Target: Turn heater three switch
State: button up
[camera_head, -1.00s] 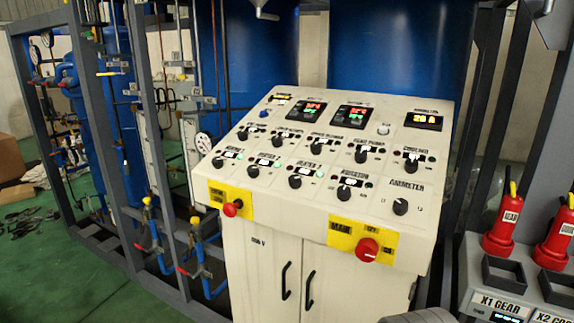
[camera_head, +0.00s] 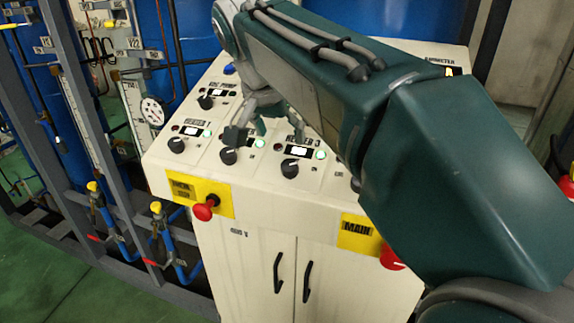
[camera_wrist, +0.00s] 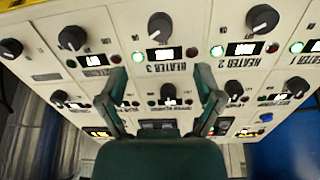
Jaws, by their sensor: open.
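The heater 3 switch is a black rotary knob (camera_head: 290,170) on the sloped white panel, below its label, a small display and a lit green lamp. In the wrist view, which is upside down, the heater 3 knob (camera_wrist: 159,26) lies at top centre, beyond my fingertips. My gripper (camera_wrist: 162,78) is open and empty, with its fingers spread on either side of the panel area behind that knob. In the head view my gripper (camera_head: 264,125) hangs over the panel behind the heater 2 and 3 knobs, partly hidden by my arm. I cannot tell whether it touches the panel.
The heater 2 knob (camera_head: 228,156) and heater 1 knob (camera_head: 176,145) sit to the left. More knobs stand near my fingers in the wrist view. A red button (camera_head: 203,211) and a red main switch (camera_head: 392,258) stick out from the panel's front. Pipes and frames stand left.

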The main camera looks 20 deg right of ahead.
aim_at(288, 165)
jog(key=x, duration=1)
jog(key=shift+w+a, duration=0.1)
jog(key=shift+a, duration=0.05)
jog(key=c, duration=1.2)
